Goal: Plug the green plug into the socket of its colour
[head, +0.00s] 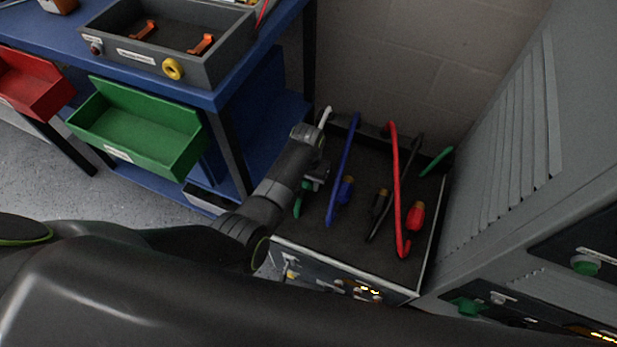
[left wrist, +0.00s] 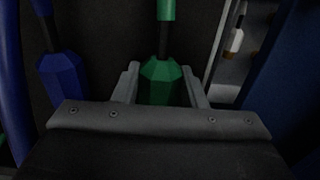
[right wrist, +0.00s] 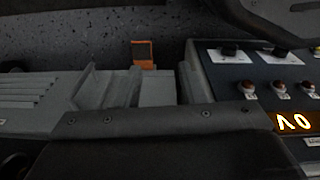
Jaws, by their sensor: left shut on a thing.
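The green plug (left wrist: 160,82) sits between the two fingers of my left gripper (left wrist: 160,90), which is shut on it. In the head view a small green part of the plug (head: 299,203) shows beside my left gripper (head: 312,180), over the left side of the dark cable tray (head: 345,245). A green cable piece (head: 437,160) shows at the tray's back right. Green round fittings (head: 585,265) and (head: 467,305) show on the grey cabinet; I cannot tell whether either is a socket. My right gripper (right wrist: 143,90) has its fingers apart with nothing between them.
The tray also holds the blue plug (head: 346,188), black plug (head: 379,200) and red plug (head: 416,214) with their cables. The grey cabinet (head: 515,120) stands close on the right. A blue workbench (head: 235,80) with a green bin (head: 140,130) stands at the left.

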